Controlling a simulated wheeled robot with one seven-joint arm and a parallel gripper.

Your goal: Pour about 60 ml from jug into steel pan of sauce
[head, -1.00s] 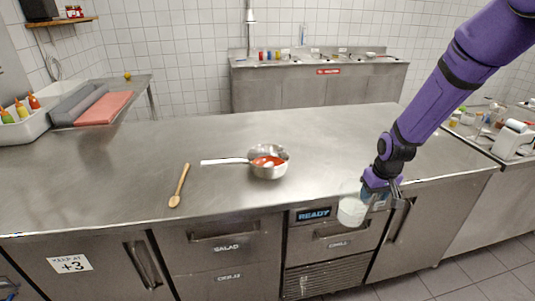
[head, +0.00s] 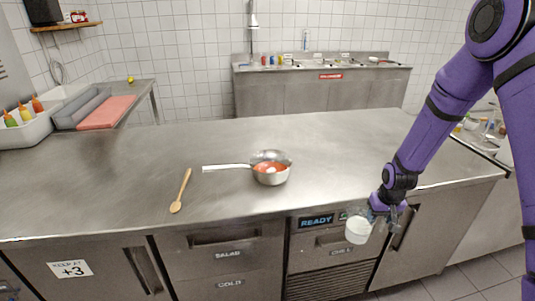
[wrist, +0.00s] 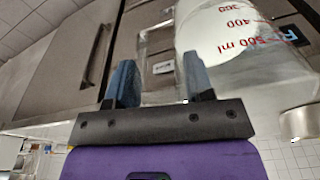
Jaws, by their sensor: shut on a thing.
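The jug (head: 358,230) is clear with white liquid inside. It hangs in front of the counter's front edge, over the drawer fronts. My gripper (head: 388,207) is shut on the jug, at its right side. In the wrist view the jug (wrist: 240,55) shows red volume marks, and my gripper's fingers (wrist: 160,85) are beside it; the part they grip is hard to make out. The steel pan (head: 270,175) stands on the counter, left of and beyond the jug, its handle pointing left. Red sauce (head: 270,167) with a pale patch lies in it.
A wooden spoon (head: 181,190) lies on the counter (head: 120,185) left of the pan. The counter between pan and jug is clear. A white tub of sauce bottles (head: 30,128) and a red board (head: 105,112) are at the far left.

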